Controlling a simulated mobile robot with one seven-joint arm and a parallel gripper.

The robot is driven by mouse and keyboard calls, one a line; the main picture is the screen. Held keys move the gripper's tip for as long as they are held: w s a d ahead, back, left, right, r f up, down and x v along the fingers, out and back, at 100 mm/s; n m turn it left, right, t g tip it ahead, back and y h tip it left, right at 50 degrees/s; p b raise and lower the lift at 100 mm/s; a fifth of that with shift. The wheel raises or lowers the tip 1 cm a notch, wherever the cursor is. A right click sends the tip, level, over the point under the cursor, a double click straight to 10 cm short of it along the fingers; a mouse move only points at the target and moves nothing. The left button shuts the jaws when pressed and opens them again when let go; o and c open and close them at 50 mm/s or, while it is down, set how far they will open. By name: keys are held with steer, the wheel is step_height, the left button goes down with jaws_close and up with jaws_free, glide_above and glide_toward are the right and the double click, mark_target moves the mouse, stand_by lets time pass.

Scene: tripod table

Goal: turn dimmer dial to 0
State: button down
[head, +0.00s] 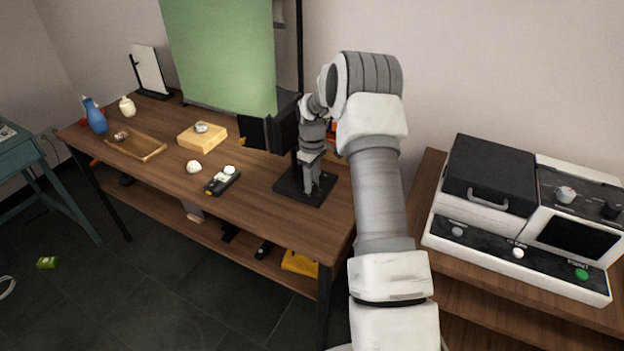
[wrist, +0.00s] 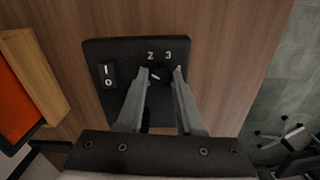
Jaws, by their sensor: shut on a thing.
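The dimmer dial (wrist: 158,75) is a small dark round knob on a black control base (wrist: 97,55), with white numerals 2 and 3 showing beyond it in the wrist view. Other numerals and the dial's exact setting are hidden or unclear. My gripper (wrist: 161,80) is shut on the dial, one finger on each side. A rocker switch (wrist: 108,75) marked I and O sits left of the dial on the same base. In the head view my gripper (head: 311,184) reaches down over the black base (head: 290,189) near the table's right end; the dial is hidden there.
The wooden table (head: 255,215) also bears a handheld meter (head: 222,181), a white round object (head: 194,167), a wooden block (head: 203,138) and a tray (head: 137,146). A black-and-white machine (head: 490,190) stands right. An orange panel in a wooden frame (wrist: 36,75) lies left of the base.

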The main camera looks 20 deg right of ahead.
steer(key=n+p, duration=0.1)
steer(key=n, duration=0.3)
steer(key=shift+n, duration=0.3)
steer(key=n+p, duration=0.1)
steer(key=n, duration=0.2)
steer(key=shift+r+n, duration=0.1)
steer(key=shift+n, duration=0.3)
steer(key=n+p, duration=0.1)
steer(key=n, duration=0.2)
steer(key=shift+n+p, duration=0.45)
steer(key=shift+n, duration=1.65)
steer(key=c, duration=0.5)
jaws_free()
steer(key=shift+c, duration=0.2)
